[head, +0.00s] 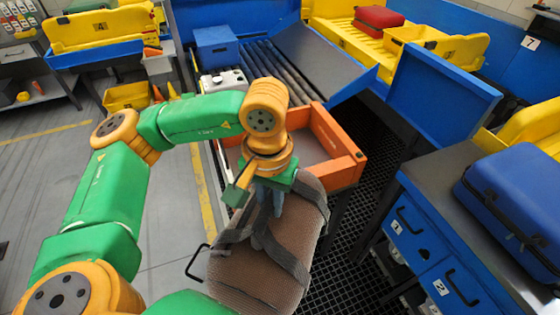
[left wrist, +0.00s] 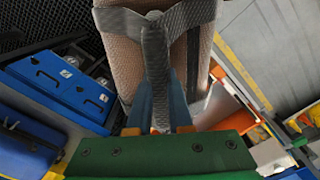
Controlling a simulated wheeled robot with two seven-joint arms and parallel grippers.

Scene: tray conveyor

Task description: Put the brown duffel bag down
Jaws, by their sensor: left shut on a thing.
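The brown duffel bag (head: 262,262) has a woven brown body and grey straps. It hangs from my left gripper (head: 268,200), which is shut on it at the straps near its top. In the left wrist view the bag (left wrist: 122,55) fills the upper middle, with a grey strap (left wrist: 156,60) running between the fingers of the left gripper (left wrist: 160,98). In the head view the bag is in front of an open orange-walled tray (head: 338,172), and its upper end overlaps the tray's near side. I cannot tell whether they touch. My right gripper is out of view.
A roller conveyor (head: 268,72) with a blue box (head: 217,46) lies behind the tray. A red case (head: 378,19) sits on a yellow tray at the back. At right, a blue suitcase (head: 515,190) lies on a counter above blue drawers (head: 425,245). Dark grating covers the floor between.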

